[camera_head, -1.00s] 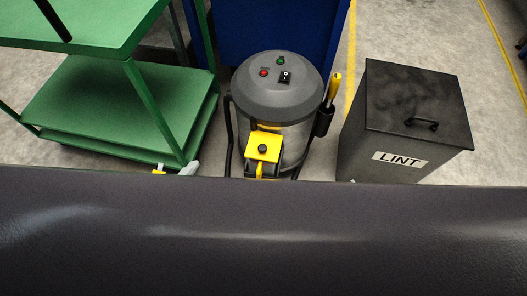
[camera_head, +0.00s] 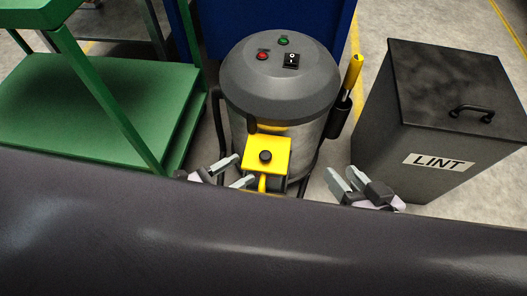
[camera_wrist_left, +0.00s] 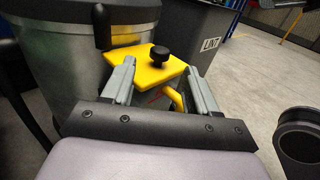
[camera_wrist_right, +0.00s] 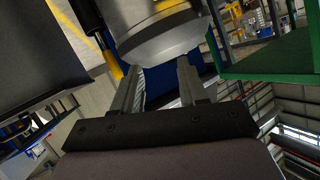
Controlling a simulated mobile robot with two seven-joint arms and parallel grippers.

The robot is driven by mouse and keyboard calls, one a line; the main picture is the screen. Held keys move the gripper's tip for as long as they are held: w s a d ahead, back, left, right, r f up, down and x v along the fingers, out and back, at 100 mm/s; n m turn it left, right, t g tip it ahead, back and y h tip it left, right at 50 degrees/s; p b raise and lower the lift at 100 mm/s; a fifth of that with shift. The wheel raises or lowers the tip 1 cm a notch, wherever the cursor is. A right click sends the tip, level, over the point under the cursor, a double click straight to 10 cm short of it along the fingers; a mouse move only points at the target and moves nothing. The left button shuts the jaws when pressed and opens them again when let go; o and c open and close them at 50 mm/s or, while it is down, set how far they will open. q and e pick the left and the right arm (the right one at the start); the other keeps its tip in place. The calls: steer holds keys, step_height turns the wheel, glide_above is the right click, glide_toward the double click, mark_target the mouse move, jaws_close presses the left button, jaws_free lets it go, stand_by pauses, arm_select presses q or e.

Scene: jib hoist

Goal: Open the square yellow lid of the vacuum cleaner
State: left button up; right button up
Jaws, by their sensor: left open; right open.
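The vacuum cleaner (camera_head: 278,80) is a grey drum with a dark domed top carrying red and green buttons and a switch. Its square yellow lid (camera_head: 276,146) with a black knob (camera_head: 265,156) sits low on the drum's front and looks shut. My left gripper (camera_head: 245,170) is open and empty, just left of the lid. In the left wrist view the lid (camera_wrist_left: 143,68) lies just beyond the open fingers (camera_wrist_left: 150,85). My right gripper (camera_head: 343,180) is open and empty, to the right of the drum. The right wrist view shows its fingers (camera_wrist_right: 158,75) below the drum (camera_wrist_right: 160,30).
A grey LINT bin (camera_head: 440,110) with a handled lid stands at the right. A green shelved cart (camera_head: 90,120) stands at the left. A yellow-handled tool (camera_head: 352,75) hangs on the drum's right side. A blue panel (camera_head: 330,25) is behind.

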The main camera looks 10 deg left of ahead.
mark_target(260, 164)
arm_select(q)
steer(key=shift+b+x, duration=0.65)
steer(key=shift+x, duration=2.85)
jaws_close()
